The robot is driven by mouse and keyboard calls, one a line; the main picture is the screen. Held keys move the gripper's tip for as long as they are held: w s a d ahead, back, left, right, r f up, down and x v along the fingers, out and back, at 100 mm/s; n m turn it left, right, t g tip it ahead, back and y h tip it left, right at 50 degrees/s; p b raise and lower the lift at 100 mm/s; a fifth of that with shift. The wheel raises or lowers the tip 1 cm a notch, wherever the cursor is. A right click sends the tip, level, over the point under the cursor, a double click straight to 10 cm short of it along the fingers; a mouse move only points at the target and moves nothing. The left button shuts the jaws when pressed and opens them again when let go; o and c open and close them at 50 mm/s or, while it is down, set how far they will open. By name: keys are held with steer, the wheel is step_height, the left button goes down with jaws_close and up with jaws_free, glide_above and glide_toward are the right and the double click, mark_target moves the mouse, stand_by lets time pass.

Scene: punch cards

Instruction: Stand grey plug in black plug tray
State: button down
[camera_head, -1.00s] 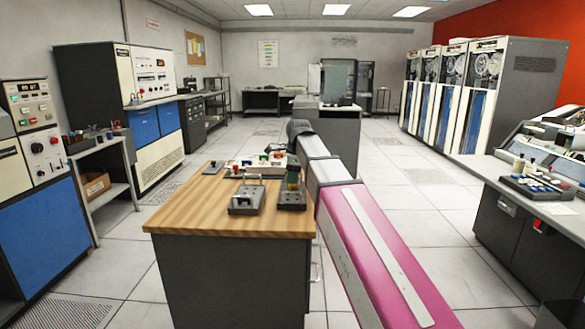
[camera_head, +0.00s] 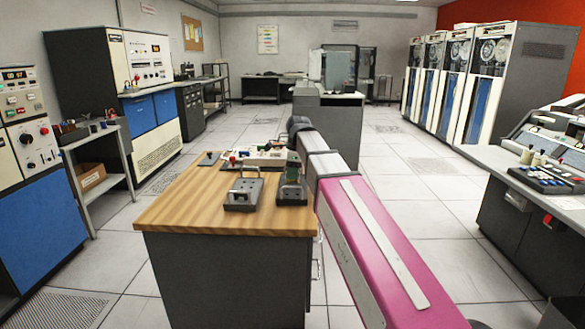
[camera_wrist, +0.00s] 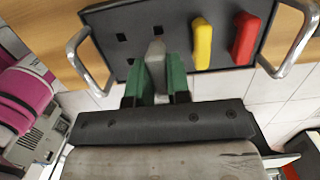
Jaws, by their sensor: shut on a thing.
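In the wrist view the grey plug (camera_wrist: 156,66) is clamped between the green-padded fingers of my gripper (camera_wrist: 155,85). The black plug tray (camera_wrist: 100,18) lies beyond it, with silver handles at both ends. Empty square holes show in its left half. A yellow plug (camera_wrist: 201,44) and a red plug (camera_wrist: 243,38) are in its right half. The grey plug's far end overlaps the tray among the holes; I cannot tell whether it is above a hole or inside one.
A console desk (camera_head: 545,180) stands at the right, with open floor between.

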steer(key=shift+f, duration=0.75)
steer(key=c, duration=1.9)
jaws_free()
steer(key=shift+f, duration=1.35)
steer(key=o, duration=0.9)
steer(key=r, duration=0.3)
steer(key=d+r, duration=0.1)
steer(key=r, duration=0.6)
steer(key=shift+d+r, duration=0.15)
steer(key=shift+r, duration=0.25)
steer(key=shift+s, duration=0.1)
